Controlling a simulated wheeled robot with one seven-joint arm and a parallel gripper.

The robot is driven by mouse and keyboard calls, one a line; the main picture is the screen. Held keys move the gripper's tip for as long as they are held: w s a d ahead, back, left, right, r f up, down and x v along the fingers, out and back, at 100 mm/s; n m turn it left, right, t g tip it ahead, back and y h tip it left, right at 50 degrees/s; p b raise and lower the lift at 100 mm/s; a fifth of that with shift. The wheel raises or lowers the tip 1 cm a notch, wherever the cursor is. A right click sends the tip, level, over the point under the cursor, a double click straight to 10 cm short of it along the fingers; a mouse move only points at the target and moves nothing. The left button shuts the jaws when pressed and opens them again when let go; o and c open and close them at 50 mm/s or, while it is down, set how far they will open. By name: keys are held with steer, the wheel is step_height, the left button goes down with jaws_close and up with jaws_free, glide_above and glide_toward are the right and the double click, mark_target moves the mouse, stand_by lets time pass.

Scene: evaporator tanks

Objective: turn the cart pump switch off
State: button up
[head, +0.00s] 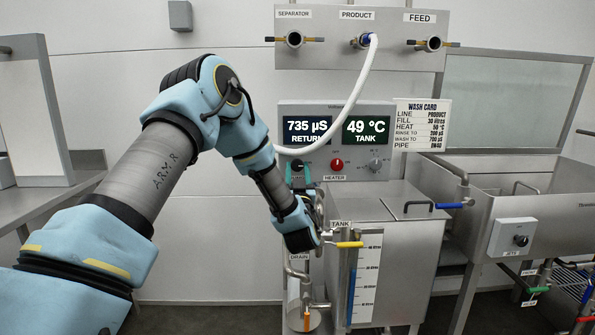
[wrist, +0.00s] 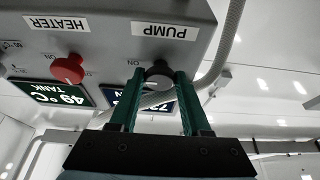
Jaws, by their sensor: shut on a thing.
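The pump switch is a dark round knob (wrist: 158,72) under the PUMP label (wrist: 159,30) in the wrist view, which shows the panel upside down. My gripper (wrist: 160,82) has its two green fingers on either side of the knob and is shut on it. In the head view my gripper (head: 298,174) reaches up to the lower left of the control panel (head: 316,112). There my fingers and wrist largely cover the switch and its label. The angle of the knob's pointer is hard to read.
The red heater knob (head: 336,165) sits right of the pump switch, with a grey knob (head: 375,165) beyond. Displays above read 735 µS return and 49 °C tank. A white hose (head: 359,85) loops down behind my arm. The steel tank (head: 395,255) stands below the panel.

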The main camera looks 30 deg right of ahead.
jaws_close()
